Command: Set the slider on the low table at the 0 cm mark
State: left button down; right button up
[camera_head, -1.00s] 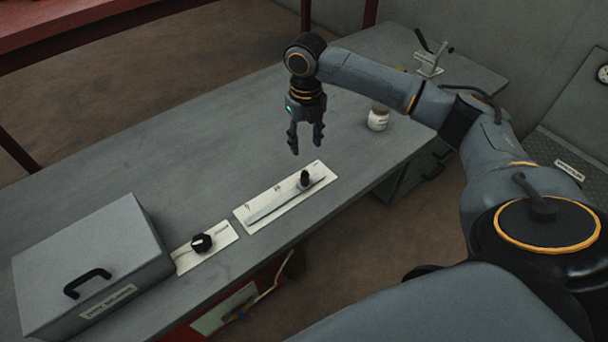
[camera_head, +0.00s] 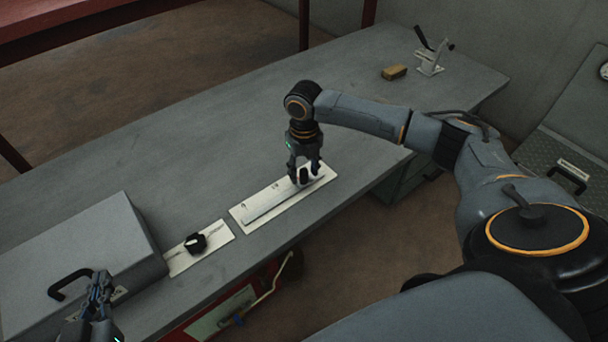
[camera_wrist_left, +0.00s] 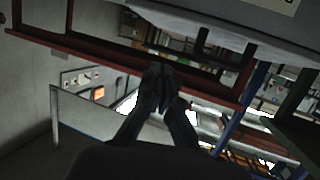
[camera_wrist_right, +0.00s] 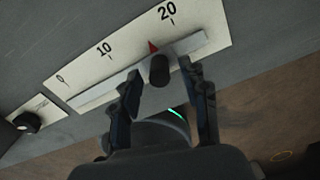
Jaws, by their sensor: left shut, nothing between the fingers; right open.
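The slider is a white scale plate (camera_head: 250,214) with a pale rail on the low table (camera_head: 200,130). Its black knob (camera_wrist_right: 159,70) stands toward the plate's right end, and the red pointer (camera_wrist_right: 153,47) reads between 10 and 20, nearer the 20; the 0 mark (camera_wrist_right: 60,80) is at the left end. My right gripper (camera_head: 304,178) is down at the knob. In the right wrist view my right gripper (camera_wrist_right: 164,76) is open, one finger on each side of the knob, with gaps visible. My left gripper (camera_head: 101,284) is shut and empty, in front of the grey box.
A grey box (camera_head: 75,245) with a black handle stands at the table's left end. A plate with a black dial (camera_head: 195,243) lies between box and slider. A brown block (camera_head: 394,72) and a lever stand (camera_head: 430,62) are at the far end. The table behind the slider is clear.

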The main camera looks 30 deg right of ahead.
jog(key=shift+f, duration=0.6)
pick_arm(q)
jog(key=shift+w+d+r+t+h, duration=0.15)
jog(key=shift+r+t, duration=0.15)
jog(key=shift+r, duration=0.15)
jog(key=shift+w+d+r+t+h, duration=0.1)
jog(key=shift+w+r+t+h, duration=0.05)
jog(key=shift+r+t, duration=0.2)
pick_arm(e)
jog(key=shift+c, duration=0.2)
grip_shut()
